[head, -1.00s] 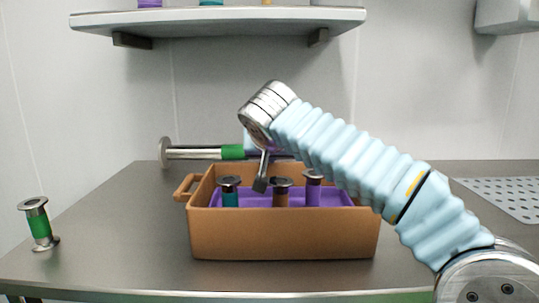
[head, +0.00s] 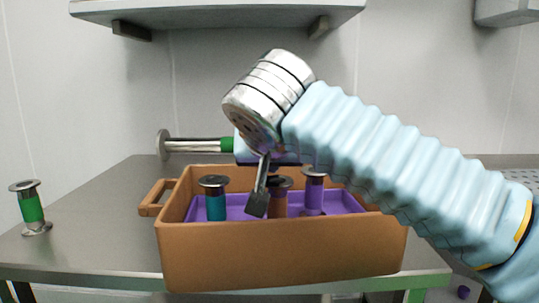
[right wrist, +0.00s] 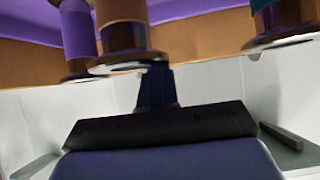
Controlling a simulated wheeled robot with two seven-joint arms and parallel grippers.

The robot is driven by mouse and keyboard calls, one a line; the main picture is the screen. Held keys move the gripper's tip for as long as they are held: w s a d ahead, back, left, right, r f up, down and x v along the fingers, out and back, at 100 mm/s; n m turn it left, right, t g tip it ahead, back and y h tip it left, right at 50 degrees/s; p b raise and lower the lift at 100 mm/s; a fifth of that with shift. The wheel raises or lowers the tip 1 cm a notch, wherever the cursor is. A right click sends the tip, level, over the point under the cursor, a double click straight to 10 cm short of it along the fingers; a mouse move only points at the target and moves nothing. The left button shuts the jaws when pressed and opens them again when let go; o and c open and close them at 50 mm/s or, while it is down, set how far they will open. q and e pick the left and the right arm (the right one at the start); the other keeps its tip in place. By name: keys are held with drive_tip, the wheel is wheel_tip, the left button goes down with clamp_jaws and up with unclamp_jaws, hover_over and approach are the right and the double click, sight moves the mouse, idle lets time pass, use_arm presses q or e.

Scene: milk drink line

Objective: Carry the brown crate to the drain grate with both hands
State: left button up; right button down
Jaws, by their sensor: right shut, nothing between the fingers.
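The brown crate (head: 280,258) is in the middle of the head view, its front reaching past the table's front edge; what bears it there is hidden. Its left handle (head: 150,207) is free of any gripper. Inside, a purple tray (head: 340,202) holds a teal spool (head: 215,205), a brown spool (head: 278,207) and a purple spool (head: 314,199). My right gripper (head: 257,205) is shut and empty, pointing down over the crate beside the brown spool. The right wrist view shows its fingertips (right wrist: 156,80) close to the spools. The drain grate (head: 520,175) is at the right edge, partly hidden. My left gripper is out of view.
A green-banded metal spool (head: 31,209) stands at the table's left. A metal piece with a green band (head: 190,146) lies sideways behind the crate. A shelf (head: 220,16) hangs above. The left of the steel table (head: 95,220) is mostly clear.

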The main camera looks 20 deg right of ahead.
sight(270, 179)
drive_tip(key=s, duration=0.2)
drive_tip(key=s+a, duration=0.1)
drive_tip(key=s, duration=0.1)
drive_tip(key=shift+s+a, duration=0.1)
drive_tip(key=shift+s, duration=0.05)
